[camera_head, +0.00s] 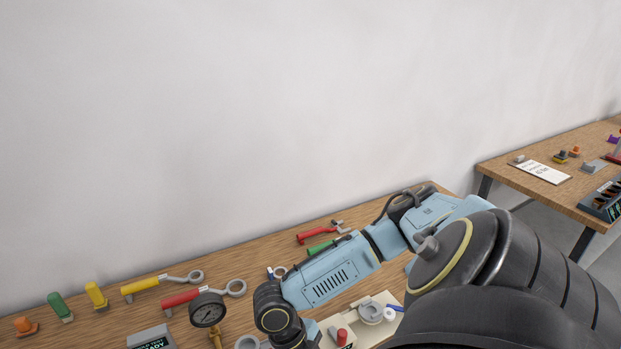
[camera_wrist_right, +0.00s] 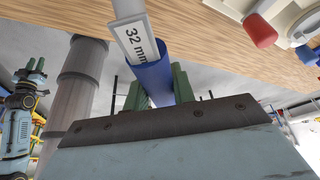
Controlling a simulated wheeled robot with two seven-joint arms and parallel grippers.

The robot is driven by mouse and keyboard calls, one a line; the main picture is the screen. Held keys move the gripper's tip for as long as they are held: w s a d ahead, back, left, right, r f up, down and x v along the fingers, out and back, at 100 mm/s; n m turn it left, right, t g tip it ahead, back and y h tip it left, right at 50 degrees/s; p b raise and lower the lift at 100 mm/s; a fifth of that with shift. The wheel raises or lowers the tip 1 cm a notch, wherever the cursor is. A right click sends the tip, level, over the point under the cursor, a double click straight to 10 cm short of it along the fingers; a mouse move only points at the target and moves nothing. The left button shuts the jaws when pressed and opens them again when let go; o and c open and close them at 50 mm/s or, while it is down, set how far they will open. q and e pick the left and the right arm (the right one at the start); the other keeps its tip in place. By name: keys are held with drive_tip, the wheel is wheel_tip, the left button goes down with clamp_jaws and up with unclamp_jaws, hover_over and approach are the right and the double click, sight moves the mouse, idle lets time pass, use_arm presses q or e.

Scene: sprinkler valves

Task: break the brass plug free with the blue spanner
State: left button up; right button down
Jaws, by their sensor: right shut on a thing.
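The blue spanner (camera_wrist_right: 152,82) lies lengthwise between the green fingers of my right gripper (camera_wrist_right: 165,88) in the right wrist view. A white "32 mm" label is on it, and its grey shaft runs out of the top of the picture. Its head is out of that view. In the head view my right arm comes in from the right, and its gripper is hidden at the bottom edge. My left gripper (camera_wrist_right: 36,68) appears small at the left of the wrist view, apart from the spanner; its finger gap is unclear. I cannot make out the brass plug for certain.
A cream fixture (camera_head: 376,305) with a red-capped part (camera_head: 343,337) stands on the wooden bench (camera_head: 240,262). Another table (camera_head: 535,185) stands at the right. A wall is behind.

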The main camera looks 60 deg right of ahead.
drive_tip(key=shift+r, duration=2.5)
